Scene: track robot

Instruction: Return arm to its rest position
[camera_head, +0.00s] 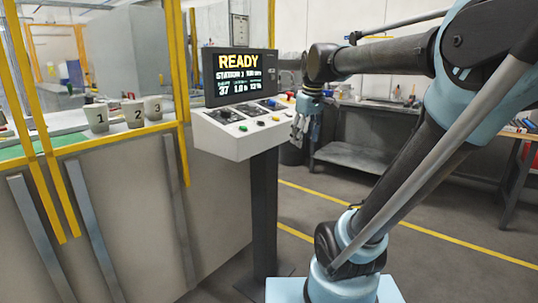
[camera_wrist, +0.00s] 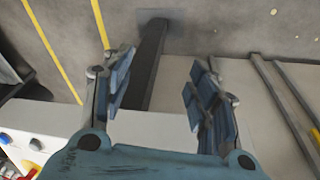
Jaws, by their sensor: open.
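My gripper (camera_head: 299,130) hangs fingers down just right of the control console (camera_head: 238,142) in the head view. In the wrist view its two blue fingers (camera_wrist: 158,95) stand apart with nothing between them. My arm reaches across from the right side of the head view, and its forearm runs level at about the height of the console screen (camera_head: 240,76). The screen reads READY. In the wrist view the white console edge lies beyond the fingers, and its dark post (camera_wrist: 148,62) runs down to the floor. Whether the gripper touches the console cannot be told.
Three cups numbered 1, 2 and 3 (camera_head: 134,113) stand on a ledge at the left behind yellow posts (camera_head: 179,60). A workbench (camera_head: 355,155) stands behind the arm. The floor (camera_head: 420,225) with yellow lines is open at the lower right.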

